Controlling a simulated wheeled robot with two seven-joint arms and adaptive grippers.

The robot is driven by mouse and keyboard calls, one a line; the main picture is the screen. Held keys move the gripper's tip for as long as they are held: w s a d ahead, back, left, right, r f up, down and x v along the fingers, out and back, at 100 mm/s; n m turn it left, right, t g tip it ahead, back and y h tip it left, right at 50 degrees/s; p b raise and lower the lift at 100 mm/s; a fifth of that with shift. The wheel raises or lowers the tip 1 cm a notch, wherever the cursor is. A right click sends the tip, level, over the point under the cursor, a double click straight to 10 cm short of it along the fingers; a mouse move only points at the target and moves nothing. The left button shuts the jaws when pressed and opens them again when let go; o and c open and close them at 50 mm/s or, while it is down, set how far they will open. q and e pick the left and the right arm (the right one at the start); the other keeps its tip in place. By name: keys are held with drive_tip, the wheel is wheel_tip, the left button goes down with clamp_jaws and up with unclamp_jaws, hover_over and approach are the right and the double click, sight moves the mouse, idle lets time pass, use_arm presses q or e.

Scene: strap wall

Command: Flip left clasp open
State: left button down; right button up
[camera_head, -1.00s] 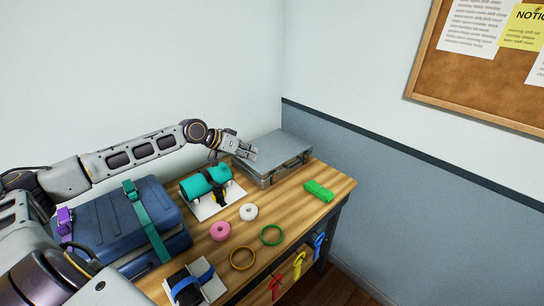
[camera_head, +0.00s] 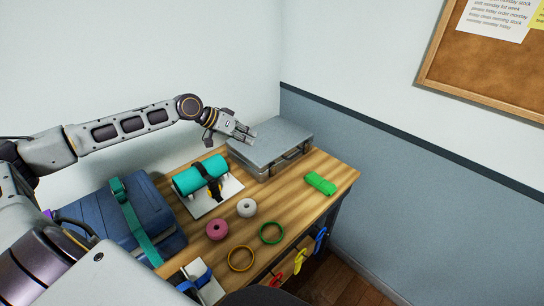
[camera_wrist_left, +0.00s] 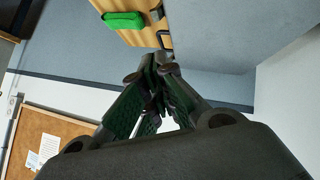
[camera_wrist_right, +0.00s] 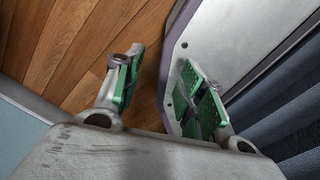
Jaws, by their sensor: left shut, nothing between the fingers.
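A grey metal case (camera_head: 268,142) lies shut at the back of the wooden table, with its handle side facing the front right. My right gripper (camera_wrist_right: 158,72) is open and empty, low beside a pale panel above the wooden floor.
A green block (camera_head: 320,184) lies right of the case. A teal roll (camera_head: 201,175) on a white stand, pink and white tape rolls, green and yellow rings fill the middle. A blue suitcase (camera_head: 90,222) with a teal strap stands left. Coloured clips hang from the front edge.

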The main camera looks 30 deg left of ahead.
use_arm(q)
drive_tip(key=shift+w+f, duration=0.1)
drive_tip(key=shift+w, duration=0.05)
use_arm(e)
drive_tip(key=shift+w+a, duration=0.1)
drive_tip(key=shift+w, duration=0.05)
use_arm(q)
drive_tip(key=p, duration=0.1)
hover_over(275, 170)
drive_tip(key=a, duration=0.2)
drive_tip(key=shift+s+a+f, duration=0.1)
drive_tip(key=shift+s+f, duration=0.1)
drive_tip(key=shift+f, duration=1.35)
drive_tip(key=shift+s+f, duration=0.15)
drive_tip(key=shift+f, duration=1.35)
drive_tip(key=shift+s+d+f+p, duration=0.15)
drive_tip(key=shift+d+f+p, duration=0.2)
drive_tip(key=shift+f, duration=0.65)
drive_tip(key=shift+s+d+f+p, duration=0.1)
drive_tip(key=shift+d+f, duration=0.3)
drive_tip(key=shift+f, duration=0.55)
use_arm(e)
drive_tip(key=shift+a+r, duration=0.95)
drive_tip(key=shift+a, duration=0.1)
use_arm(q)
drive_tip(key=shift+w, duration=0.1)
use_arm(e)
drive_tip(key=shift+s+d, duration=0.2)
drive_tip(key=shift+d, duration=0.05)
